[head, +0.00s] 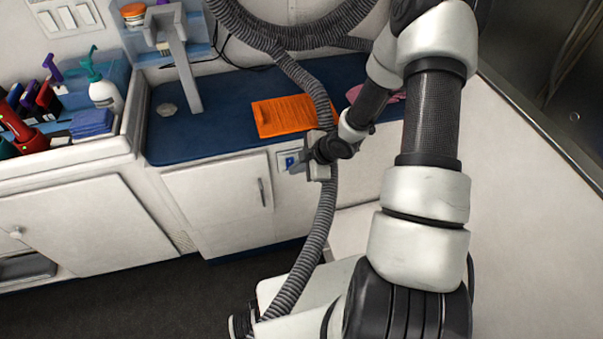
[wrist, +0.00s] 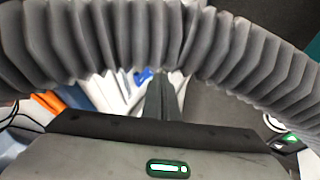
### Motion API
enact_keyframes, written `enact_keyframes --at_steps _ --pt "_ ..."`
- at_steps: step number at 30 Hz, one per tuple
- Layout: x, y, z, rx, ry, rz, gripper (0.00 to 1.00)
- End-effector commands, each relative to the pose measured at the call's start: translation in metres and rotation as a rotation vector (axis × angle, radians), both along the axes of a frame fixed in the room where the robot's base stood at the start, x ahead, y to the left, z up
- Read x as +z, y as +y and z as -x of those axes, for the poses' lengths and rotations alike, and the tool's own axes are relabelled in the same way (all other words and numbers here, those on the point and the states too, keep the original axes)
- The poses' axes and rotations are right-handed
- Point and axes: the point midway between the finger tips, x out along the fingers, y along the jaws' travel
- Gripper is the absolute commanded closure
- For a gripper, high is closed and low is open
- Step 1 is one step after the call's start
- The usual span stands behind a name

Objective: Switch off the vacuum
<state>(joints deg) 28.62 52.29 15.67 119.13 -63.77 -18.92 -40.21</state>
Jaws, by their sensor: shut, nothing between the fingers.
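A grey ribbed hose (head: 318,225) runs from the top of the head view down past the counter to the floor area. It also crosses the whole upper wrist view (wrist: 150,35), close to the camera. A small pale panel with a blue switch-like part (head: 288,160) is on the cabinet front under the counter. A blue patch (wrist: 143,75) shows beyond the hose in the wrist view, partly hidden. My gripper (head: 298,167) is shut and empty, right beside the panel. Its fingers (wrist: 162,98) are together. I cannot tell whether they touch the panel or the hose.
An orange towel (head: 290,115) and a pink cloth lie on the blue counter (head: 225,105). A grey post (head: 180,65) stands at the back. Bottles and a blue cloth are by the sink at left. The dark floor (head: 130,290) is clear at lower left.

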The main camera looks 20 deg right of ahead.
Motion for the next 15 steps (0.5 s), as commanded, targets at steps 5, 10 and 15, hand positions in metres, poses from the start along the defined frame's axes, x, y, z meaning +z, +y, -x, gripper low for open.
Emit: enact_keyframes --at_steps 5,10,15 --pt "-0.0008 -0.0005 -0.0083 -0.001 -0.001 0.000 1.00" --pt "-0.0009 -0.0005 -0.0085 -0.002 0.000 0.000 1.00" --pt "-0.0016 -0.0001 -0.0097 0.000 -0.001 0.000 1.00"
